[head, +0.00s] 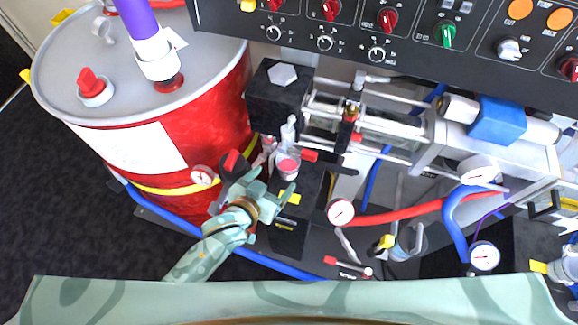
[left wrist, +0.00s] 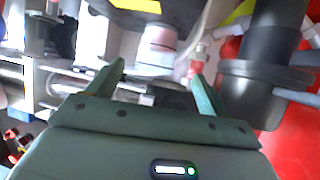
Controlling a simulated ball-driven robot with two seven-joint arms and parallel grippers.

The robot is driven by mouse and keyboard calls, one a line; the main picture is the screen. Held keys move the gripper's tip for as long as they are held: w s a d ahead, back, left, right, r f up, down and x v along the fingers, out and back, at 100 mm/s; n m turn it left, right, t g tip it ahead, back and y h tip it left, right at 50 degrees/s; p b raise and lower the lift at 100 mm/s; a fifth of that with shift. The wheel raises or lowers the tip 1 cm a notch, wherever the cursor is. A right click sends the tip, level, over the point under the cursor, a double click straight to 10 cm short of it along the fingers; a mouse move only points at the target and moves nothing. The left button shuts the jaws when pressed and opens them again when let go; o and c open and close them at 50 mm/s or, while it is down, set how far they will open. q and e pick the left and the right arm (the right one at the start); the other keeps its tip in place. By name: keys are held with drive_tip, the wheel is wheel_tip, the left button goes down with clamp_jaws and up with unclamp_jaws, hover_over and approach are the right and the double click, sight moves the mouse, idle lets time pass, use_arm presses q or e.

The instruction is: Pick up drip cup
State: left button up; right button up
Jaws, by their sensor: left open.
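The drip cup (head: 288,170) looks like a small white cup with red inside, standing on a dark ledge beside the red drum. In the left wrist view a pale cup-shaped thing (left wrist: 158,48), probably the drip cup, shows just beyond the fingers. My left gripper (head: 268,188) is just below and left of the cup in the head view. In the left wrist view the left gripper (left wrist: 152,80) has its two fingers spread wide with nothing held between them. I cannot tell whether a finger touches the cup. My right gripper is not in view.
The red drum (head: 215,125) is close on the left. A round gauge (head: 340,212) and a red hose (head: 415,212) lie to the right. The control panel (head: 400,30) overhangs the back.

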sight(293, 161)
use_arm(q)
drive_tip(key=b+x, duration=0.1)
drive_tip(key=x, duration=0.2)
drive_tip(key=shift+w+d+f, duration=0.1)
drive_tip(key=shift+f, duration=0.05)
drive_tip(key=b+x, duration=0.2)
drive_tip(key=x, duration=0.2)
drive_tip(key=shift+w+d+f, duration=0.15)
drive_tip(key=shift+w+d, duration=0.05)
drive_tip(key=shift+d, duration=0.2)
drive_tip(key=shift+w+d+b, duration=0.1)
drive_tip(key=shift+w+b, duration=0.1)
drive_tip(key=shift+b, duration=0.1)
drive_tip(key=c, duration=1.2)
drive_tip(key=shift+o, duration=0.2)
